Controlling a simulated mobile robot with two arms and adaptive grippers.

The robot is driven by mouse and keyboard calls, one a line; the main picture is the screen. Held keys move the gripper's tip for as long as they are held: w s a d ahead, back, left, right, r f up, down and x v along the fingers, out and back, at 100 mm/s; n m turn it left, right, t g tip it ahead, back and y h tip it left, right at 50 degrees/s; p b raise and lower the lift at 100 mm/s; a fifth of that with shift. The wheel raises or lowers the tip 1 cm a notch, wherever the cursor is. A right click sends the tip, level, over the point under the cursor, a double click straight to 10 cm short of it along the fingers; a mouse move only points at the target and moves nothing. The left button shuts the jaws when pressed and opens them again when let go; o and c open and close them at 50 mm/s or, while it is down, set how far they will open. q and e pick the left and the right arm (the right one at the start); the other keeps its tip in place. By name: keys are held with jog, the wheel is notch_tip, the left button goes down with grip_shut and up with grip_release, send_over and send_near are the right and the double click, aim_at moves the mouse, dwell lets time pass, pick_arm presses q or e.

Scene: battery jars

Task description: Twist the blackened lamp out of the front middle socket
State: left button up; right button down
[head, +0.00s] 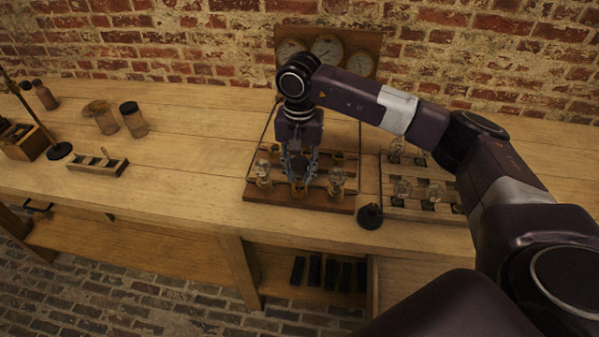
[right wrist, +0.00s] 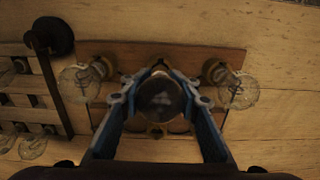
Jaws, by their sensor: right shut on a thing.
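The wooden lamp board (head: 290,197) stands on the bench, with a row of lamps along its front edge. My right gripper (head: 299,172) points down over the front middle socket, its fingers shut on the blackened lamp. In the right wrist view, the dark, smoky globe of the blackened lamp (right wrist: 160,98) sits between the blue fingers of the gripper (right wrist: 160,92). I cannot tell whether its base is still in the socket. Clear lamps stand on either side, the left one (head: 262,170) and the right one (head: 337,181). My left gripper is not in view.
A rack with several clear lamps (head: 402,188) lies to the right, with a dark round-based object (head: 370,216) between it and the board. Gauges (head: 327,48) stand behind. Brown jars (head: 132,118) and a small wooden block (head: 97,166) are at left.

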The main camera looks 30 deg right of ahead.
aim_at(299, 158)
jog(key=shift+r, duration=0.1)
jog(key=shift+r+p, duration=1.3)
jog(key=shift+r, duration=1.1)
